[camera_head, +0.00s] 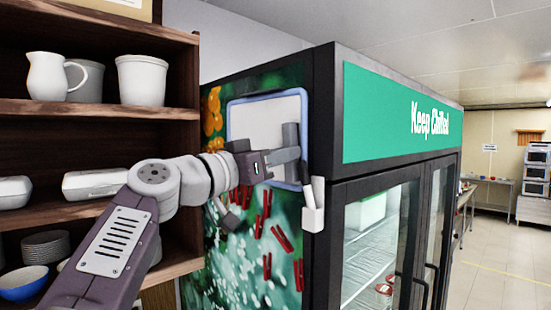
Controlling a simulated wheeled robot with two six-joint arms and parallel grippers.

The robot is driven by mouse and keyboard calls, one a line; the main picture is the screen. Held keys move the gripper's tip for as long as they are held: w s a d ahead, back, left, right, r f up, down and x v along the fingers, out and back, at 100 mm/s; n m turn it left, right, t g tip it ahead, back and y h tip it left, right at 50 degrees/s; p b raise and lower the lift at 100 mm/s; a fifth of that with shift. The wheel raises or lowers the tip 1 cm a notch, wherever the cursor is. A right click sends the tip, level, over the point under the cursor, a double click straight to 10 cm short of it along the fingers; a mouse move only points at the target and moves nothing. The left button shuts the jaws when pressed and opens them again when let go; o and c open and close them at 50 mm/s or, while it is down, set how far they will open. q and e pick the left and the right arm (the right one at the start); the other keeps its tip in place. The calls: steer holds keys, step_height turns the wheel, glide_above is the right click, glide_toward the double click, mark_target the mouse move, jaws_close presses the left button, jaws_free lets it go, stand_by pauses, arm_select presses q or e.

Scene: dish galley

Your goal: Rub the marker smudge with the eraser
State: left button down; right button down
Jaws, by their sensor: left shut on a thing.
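A small whiteboard (254,119) with a blue frame is on the dark side panel of the fridge. My left gripper (287,157) is in front of the board's lower right part. It is shut on a grey block that looks like the eraser (290,135), near the right edge of the frame. I cannot tell whether the block touches the board. No marker smudge shows; my gripper and arm hide the board's lower part. My right gripper is out of view.
A white holder (313,218) with a pale upright piece sits at the fridge corner, just below right of the board. A wooden shelf (100,110) with a white jug (47,77), pots and bowls stands close at left. Glass fridge doors (385,240) and open floor lie right.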

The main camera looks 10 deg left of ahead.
arm_select(q)
steer(key=b+v, duration=0.1)
steer(key=v, duration=0.2)
steer(key=r+b+v, duration=0.1)
steer(key=v, duration=0.1)
steer(key=shift+s+a+f+b, duration=0.1)
steer(key=shift+s+a+b, duration=0.2)
steer(key=shift+a, duration=0.1)
steer(key=shift+w, duration=0.1)
steer(key=v, duration=0.1)
steer(key=b+v, duration=0.1)
steer(key=v, duration=0.1)
steer(key=shift+r, duration=0.25)
